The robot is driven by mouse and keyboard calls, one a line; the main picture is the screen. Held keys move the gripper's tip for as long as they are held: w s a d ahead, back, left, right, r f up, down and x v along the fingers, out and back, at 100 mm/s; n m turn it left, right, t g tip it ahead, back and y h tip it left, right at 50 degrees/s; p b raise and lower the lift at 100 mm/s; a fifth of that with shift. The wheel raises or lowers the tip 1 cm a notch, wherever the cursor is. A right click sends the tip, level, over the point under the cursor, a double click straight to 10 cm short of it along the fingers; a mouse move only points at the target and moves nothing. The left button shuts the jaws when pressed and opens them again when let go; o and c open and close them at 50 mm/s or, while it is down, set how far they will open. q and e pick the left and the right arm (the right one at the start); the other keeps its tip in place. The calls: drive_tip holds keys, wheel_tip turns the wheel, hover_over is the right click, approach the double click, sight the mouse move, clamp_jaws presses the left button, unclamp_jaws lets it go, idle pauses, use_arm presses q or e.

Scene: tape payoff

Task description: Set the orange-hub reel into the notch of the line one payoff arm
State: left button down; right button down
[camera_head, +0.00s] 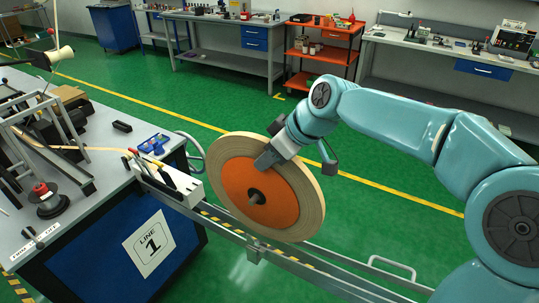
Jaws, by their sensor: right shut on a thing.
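The reel (234,182) is a broad, pale tape disc with an orange hub and a dark shaft end at its centre. It stands on edge, slightly tilted, in the middle of the view. My right gripper (268,158) is shut on the orange-hub reel at the upper right of its hub. The line one payoff arm (312,275) is a grey frame with a yellow-black strip, running from the bench to the lower right. The reel's lower edge overlaps it. A small bracket (256,250) sits on it below the reel. I cannot tell whether reel and arm touch. My left gripper is not in view.
A bent metal handle (392,266) lies beyond the payoff arm. Green floor (350,215) is open behind; an orange cart (322,52) stands at the back.

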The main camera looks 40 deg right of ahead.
drive_tip(key=b, duration=0.6)
hover_over(269, 209)
drive_tip(key=w+d, duration=0.1)
drive_tip(key=shift+w+f, duration=0.2)
drive_tip(key=shift+f, duration=3)
drive_tip(key=shift+f+b, duration=1.2)
drive_tip(key=shift+f, duration=0.15)
drive_tip(key=shift+f+b, duration=2.4)
drive_tip(key=shift+f, duration=0.2)
drive_tip(key=shift+f+b, duration=1.4)
drive_tip(key=shift+b, duration=0.05)
drive_tip(key=shift+f, duration=0.1)
